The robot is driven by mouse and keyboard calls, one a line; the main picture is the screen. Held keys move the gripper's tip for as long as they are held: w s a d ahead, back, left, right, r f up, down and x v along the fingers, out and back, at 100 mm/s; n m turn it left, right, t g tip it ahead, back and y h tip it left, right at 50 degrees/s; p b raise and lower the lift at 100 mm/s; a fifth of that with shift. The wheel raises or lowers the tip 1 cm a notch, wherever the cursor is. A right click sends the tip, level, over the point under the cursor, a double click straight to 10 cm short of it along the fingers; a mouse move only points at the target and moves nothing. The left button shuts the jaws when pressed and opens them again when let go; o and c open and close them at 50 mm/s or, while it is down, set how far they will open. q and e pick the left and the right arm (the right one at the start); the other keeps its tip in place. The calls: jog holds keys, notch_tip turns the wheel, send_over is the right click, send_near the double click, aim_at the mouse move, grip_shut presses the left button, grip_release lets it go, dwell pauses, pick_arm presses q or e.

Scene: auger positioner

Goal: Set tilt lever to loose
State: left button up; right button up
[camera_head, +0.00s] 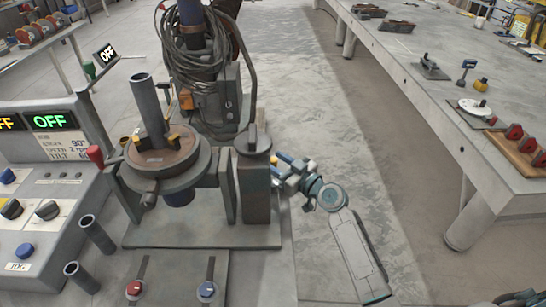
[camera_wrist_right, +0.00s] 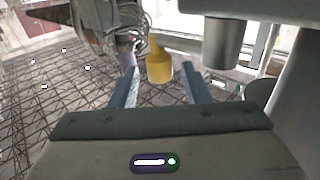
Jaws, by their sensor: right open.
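My right gripper (camera_head: 285,168) is to the right of the positioner's column, with its blue fingers pointing left towards it. In the right wrist view the gripper (camera_wrist_right: 161,76) is open, with a finger on either side of a yellow knob (camera_wrist_right: 159,66). The knob lies ahead between the fingertips, and no contact shows. It looks like the tilt lever's grip, but I cannot be sure. In the head view only a small yellow patch (camera_head: 273,159) shows beside the column. The lever's shaft and its setting cannot be made out. My left gripper is not in view.
The positioner's round table (camera_head: 187,157) carries an upright grey tube (camera_head: 147,108). A control console (camera_head: 45,200) stands left.

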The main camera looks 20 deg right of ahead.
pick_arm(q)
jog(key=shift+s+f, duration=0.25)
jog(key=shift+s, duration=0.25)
pick_arm(e)
jog(key=shift+x, duration=0.8)
grip_shut()
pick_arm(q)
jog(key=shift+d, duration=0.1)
